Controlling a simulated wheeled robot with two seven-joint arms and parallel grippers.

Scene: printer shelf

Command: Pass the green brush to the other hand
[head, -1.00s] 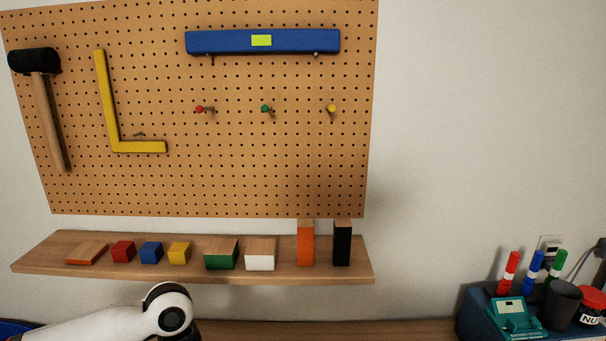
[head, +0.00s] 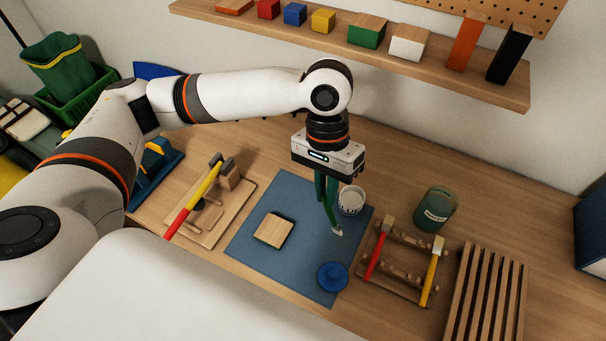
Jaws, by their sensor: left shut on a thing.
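My left gripper (head: 325,182) points down above the blue mat and is shut on the green brush (head: 331,207). The brush hangs tilted below the fingers, with a pale tip (head: 337,231) at its lower end. The fingers and the brush overlap, so the exact grip is hard to make out. I cannot tell if the tip touches the mat. My right gripper is out of view.
On the blue mat (head: 262,211) are a wooden block (head: 274,230), a white cup (head: 351,200) and a blue round lid (head: 332,277). A green jar (head: 436,210), a tool rack (head: 398,270) and a slatted rack (head: 487,295) stand right. A hammer (head: 197,196) lies left.

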